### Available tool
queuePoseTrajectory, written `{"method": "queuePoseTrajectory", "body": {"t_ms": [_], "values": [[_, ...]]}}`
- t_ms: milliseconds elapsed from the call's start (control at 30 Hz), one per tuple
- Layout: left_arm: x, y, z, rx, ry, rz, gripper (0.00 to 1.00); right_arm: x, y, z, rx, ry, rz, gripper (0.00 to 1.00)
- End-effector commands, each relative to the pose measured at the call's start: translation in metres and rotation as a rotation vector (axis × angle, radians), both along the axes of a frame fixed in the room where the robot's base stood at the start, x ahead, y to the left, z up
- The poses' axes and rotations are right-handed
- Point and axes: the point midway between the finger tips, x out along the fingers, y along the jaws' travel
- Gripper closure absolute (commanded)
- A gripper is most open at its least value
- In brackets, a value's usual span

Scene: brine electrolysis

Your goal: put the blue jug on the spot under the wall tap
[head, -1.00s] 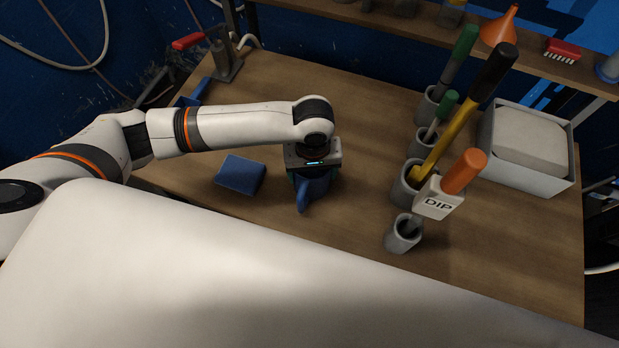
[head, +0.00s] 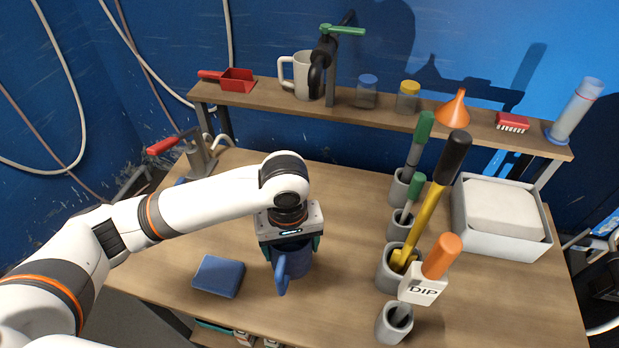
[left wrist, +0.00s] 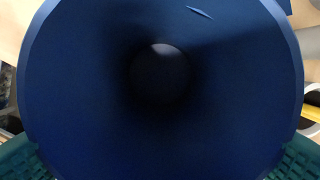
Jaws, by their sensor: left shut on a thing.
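The blue jug (head: 298,262) is upright over the front middle of the wooden bench, its handle toward me. My left gripper (head: 291,247) points down and is shut on it, a teal finger on each side. I cannot tell whether its base touches the bench. In the left wrist view the jug's round blue inside (left wrist: 160,120) fills the picture, between the teal fingers in the lower corners. A black tap with a green lever (head: 343,30) stands at the back by the blue wall, above the shelf. I cannot make out a marked spot under it. My right gripper is out of view.
A blue block (head: 218,277) lies left of the jug. Grey holders with tall tools (head: 391,268) stand to its right. The raised shelf (head: 270,98) carries a beige mug (head: 305,78), jars and an orange funnel (head: 454,112). The bench between jug and shelf is clear.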

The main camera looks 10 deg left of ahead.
Motion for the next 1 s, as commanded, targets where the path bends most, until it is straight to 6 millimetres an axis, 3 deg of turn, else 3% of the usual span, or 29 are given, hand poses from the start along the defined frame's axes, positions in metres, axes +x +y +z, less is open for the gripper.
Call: {"method": "queuePoseTrajectory", "body": {"t_ms": [200, 433, 600, 1000], "values": [[0.0, 0.007, 0.009, 0.002, -0.004, -0.025, 0.48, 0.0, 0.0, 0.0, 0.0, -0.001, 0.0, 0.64], [-0.009, 0.054, 0.037, 0.007, -0.008, -0.26, 0.48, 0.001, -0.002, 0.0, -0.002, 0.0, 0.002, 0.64], [-0.02, 0.075, 0.052, 0.002, -0.001, -0.397, 0.48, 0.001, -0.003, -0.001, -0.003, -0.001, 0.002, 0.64], [-0.018, 0.08, 0.053, -0.001, 0.0, -0.412, 0.48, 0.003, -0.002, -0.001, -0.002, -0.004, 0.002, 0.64]]}}
